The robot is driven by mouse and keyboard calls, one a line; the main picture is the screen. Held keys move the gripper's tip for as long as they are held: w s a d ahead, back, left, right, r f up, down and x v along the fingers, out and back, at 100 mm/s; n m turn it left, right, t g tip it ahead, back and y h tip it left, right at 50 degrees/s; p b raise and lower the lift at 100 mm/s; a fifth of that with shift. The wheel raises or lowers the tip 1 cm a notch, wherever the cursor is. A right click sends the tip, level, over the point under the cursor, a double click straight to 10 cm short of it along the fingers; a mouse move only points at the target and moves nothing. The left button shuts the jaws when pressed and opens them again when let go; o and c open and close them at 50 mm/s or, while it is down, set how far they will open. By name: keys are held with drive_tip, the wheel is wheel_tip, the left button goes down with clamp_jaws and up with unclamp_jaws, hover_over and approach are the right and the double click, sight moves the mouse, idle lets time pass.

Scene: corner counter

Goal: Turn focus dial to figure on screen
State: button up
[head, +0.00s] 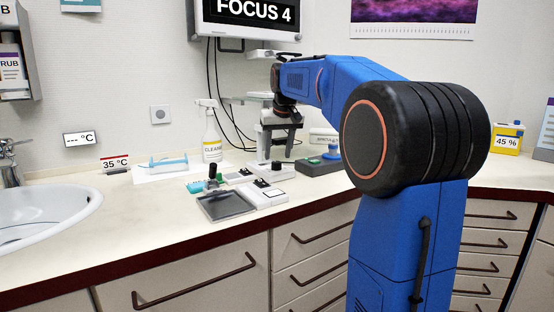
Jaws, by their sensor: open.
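The wall screen (246,14) reads "FOCUS 4". My gripper (277,152) points down over the back of the counter, its two pale fingers apart and nothing seen between them. A small black knob (276,167) shows just below the fingers; I cannot tell whether they touch it. A pale box with dark controls (268,195) lies in front of it. A dark box (316,167) with a blue round top (331,153) stands to the right. Labels and dial marks are too small to read, so I cannot tell which control is the focus dial.
A grey tray (226,205) lies near the counter's front edge, with small bottles (213,173) behind it. A spray bottle (211,137) stands at the back. The sink (40,215) is at left. Cables hang behind my gripper. The counter between sink and tray is clear.

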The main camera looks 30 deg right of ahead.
sight(276, 162)
drive_tip(key=shift+x, duration=1.6)
drive_tip(key=c, duration=1)
drive_tip(key=shift+c, duration=0.2)
drive_tip(key=o, duration=1)
drive_tip(key=shift+o, duration=0.2)
drive_tip(key=shift+r, duration=0.1)
drive_tip(key=v, duration=1.7)
drive_tip(key=shift+s, duration=0.2)
